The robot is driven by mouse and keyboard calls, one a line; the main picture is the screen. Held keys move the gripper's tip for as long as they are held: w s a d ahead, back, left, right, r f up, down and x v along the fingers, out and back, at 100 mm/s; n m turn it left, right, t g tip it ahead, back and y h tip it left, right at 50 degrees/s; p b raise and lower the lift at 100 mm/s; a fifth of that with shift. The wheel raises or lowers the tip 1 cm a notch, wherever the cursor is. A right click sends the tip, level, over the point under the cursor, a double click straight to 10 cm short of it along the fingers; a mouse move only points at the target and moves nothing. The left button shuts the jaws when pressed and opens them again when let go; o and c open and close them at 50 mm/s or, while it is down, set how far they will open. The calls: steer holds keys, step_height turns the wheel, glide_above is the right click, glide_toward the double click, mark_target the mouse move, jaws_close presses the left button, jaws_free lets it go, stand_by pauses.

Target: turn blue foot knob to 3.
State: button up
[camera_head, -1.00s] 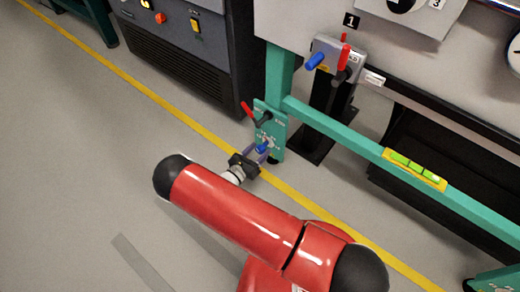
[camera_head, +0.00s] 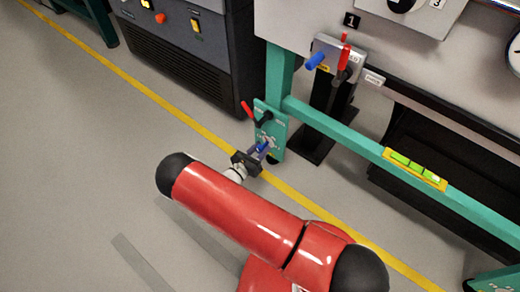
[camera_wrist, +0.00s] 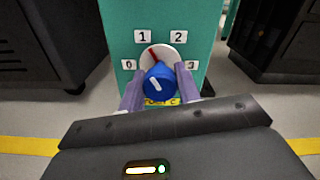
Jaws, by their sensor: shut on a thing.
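The blue foot knob (camera_wrist: 158,80) sits on a green plate in the wrist view, with white number labels 0, 1, 2 and 3 around it. Behind the knob is a pale dial disc (camera_wrist: 172,52) with a red line slanting to the upper left, towards the 1. My gripper (camera_wrist: 157,86) has its two purple-grey fingers on either side of the knob and is shut on it. The knob also shows small in the head view (camera_head: 263,147), near the foot of the green frame, partly hidden by my fingers.
A red lever (camera_head: 247,109) sticks out on the plate just above the knob. A green crossbar (camera_head: 340,132) with a spirit level (camera_head: 414,170) runs to the right. A dark cabinet (camera_head: 190,50) stands behind left. Grey floor with a yellow line is clear at left.

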steer(key=m+b, duration=0.1)
steer(key=m, duration=0.5)
steer(key=shift+f+m, duration=0.1)
steer(key=shift+m, duration=0.2)
steer(key=m, duration=0.3)
steer(key=shift+s+m+b, duration=0.1)
steer(key=shift+m+b, duration=0.2)
steer(key=m, duration=0.3)
steer(key=shift+m, duration=0.3)
steer(key=m, duration=0.9)
steer(key=shift+m, duration=0.3)
steer(key=shift+f+m, duration=0.1)
steer(key=shift+m, duration=0.2)
steer(key=o, duration=1)
steer(key=shift+d, duration=0.1)
steer(key=shift+c, duration=0.2)
